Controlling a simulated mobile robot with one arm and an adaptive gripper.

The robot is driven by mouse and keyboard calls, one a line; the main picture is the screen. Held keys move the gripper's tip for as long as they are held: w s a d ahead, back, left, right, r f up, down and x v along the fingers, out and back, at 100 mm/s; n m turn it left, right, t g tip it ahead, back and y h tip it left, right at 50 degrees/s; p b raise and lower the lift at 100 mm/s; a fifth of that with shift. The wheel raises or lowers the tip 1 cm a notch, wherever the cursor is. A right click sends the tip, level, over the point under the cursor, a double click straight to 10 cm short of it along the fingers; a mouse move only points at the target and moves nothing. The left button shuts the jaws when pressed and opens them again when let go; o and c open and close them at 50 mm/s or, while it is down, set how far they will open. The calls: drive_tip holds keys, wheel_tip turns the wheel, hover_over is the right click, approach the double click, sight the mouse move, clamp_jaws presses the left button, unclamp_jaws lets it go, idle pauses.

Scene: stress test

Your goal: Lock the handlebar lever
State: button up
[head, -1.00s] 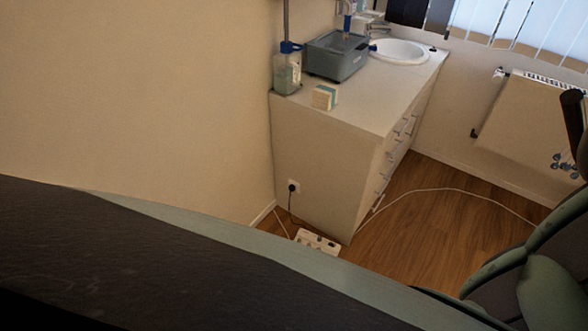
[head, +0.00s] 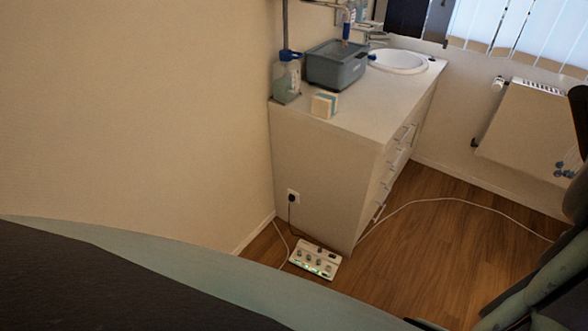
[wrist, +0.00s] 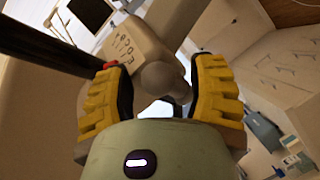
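In the wrist view a beige block with dark lettering (wrist: 118,47) sits beyond my fingers. The lettering is turned and hard to read. A dark bar (wrist: 45,50) runs from the left edge to the block, with a small red part near their meeting. A rounded grey-brown knob (wrist: 163,80) shows between my fingertips. My gripper (wrist: 161,72) has two yellow-padded fingers, spread apart on either side of the knob. They look open, and I see no clear grip on it. The left fingertip is close to the red part; contact cannot be told. The head view does not show the lever or my fingertips.
In the head view a white cabinet (head: 325,165) stands against the wall, with a grey bin (head: 336,66), a bottle (head: 286,80) and a sink (head: 398,62). A power strip (head: 315,260) and a white cable (head: 420,200) lie on the wooden floor. A radiator (head: 525,130) is at right.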

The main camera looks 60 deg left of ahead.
clamp_jaws()
drive_tip(key=shift+f, duration=0.15)
idle(0.4)
drive_tip(key=f+m+t+b, duration=0.1)
drive_tip(key=m+b, duration=0.1)
drive_tip(key=shift+f+y+b, duration=0.15)
drive_tip(key=shift+y+b, duration=0.15)
drive_tip(key=w+a+f+m+t+h+b, duration=0.1)
drive_tip(key=a+f+m+t+h+b, duration=0.1)
drive_tip(key=m+b, duration=0.4)
drive_tip(key=w+a+f+m+t+h+b, duration=0.1)
drive_tip(key=a+f+m+t+h+b, duration=0.1)
drive_tip(key=m+t+h+b, duration=0.2)
drive_tip(key=shift+w+a+m+h+b, duration=0.25)
drive_tip(key=shift+m+b, duration=1.4)
drive_tip(key=shift+m, duration=2.15)
drive_tip(key=shift+d, duration=0.1)
